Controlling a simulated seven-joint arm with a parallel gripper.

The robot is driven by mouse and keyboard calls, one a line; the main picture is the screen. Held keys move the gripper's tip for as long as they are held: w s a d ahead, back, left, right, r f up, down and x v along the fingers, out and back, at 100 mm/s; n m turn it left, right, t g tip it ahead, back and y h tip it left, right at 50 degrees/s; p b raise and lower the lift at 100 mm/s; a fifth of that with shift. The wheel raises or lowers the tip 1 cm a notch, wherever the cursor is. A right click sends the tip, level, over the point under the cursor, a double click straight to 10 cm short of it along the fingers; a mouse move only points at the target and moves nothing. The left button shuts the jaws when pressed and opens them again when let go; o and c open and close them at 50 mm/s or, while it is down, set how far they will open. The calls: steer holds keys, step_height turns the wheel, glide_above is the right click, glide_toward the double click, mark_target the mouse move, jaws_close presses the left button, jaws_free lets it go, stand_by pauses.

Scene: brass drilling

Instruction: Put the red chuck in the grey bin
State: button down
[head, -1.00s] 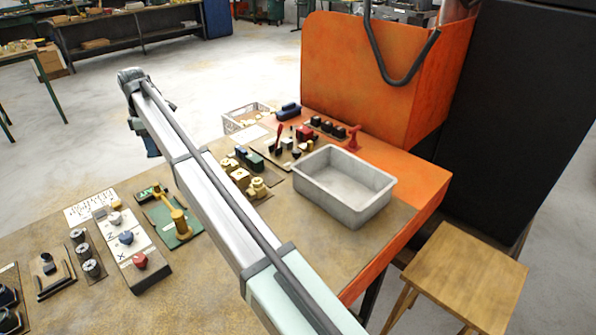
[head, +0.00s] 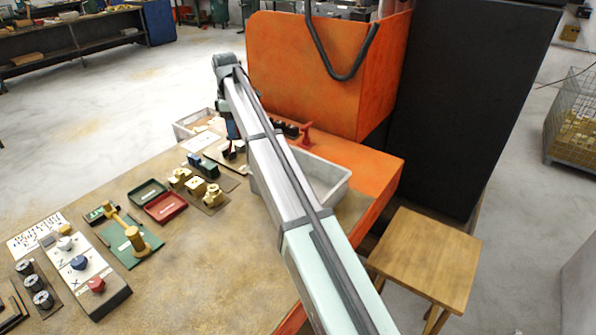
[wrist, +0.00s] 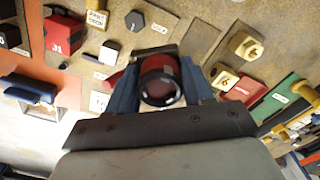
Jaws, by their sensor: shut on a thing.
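The red chuck (wrist: 160,80) is a short red cylinder with a dark round opening, seen end-on in the wrist view. My gripper (wrist: 163,98) is shut on it, with a blue finger on each side. In the head view my gripper (head: 232,128) hangs at the far end of my arm, over the back of the bench near small fixtures.
A red tray (head: 165,207), a green tray (head: 147,192) and brass pieces (head: 196,186) lie left of my arm. A control box (head: 85,270) is at front left. An orange cabinet (head: 310,75) rises behind the bin. A wooden stool (head: 425,255) stands right.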

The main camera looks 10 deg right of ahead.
steer(key=s+d+m, duration=0.2)
steer(key=s+d, duration=0.2)
steer(key=d, duration=0.6)
steer(key=s+d+m, duration=0.1)
steer(key=s+d, duration=0.2)
steer(key=d, duration=0.6)
steer(key=s+d+f+m, duration=0.2)
steer(key=s+f+m, duration=0.2)
steer(key=s, duration=0.7)
steer(key=shift+s+d+f, duration=0.1)
steer(key=shift+f, duration=2.1)
steer(key=shift+s+d+f, duration=0.1)
steer(key=shift+f, duration=2.1)
steer(key=shift+f, duration=0.1)
steer(key=shift+c, duration=2.3)
jaws_free()
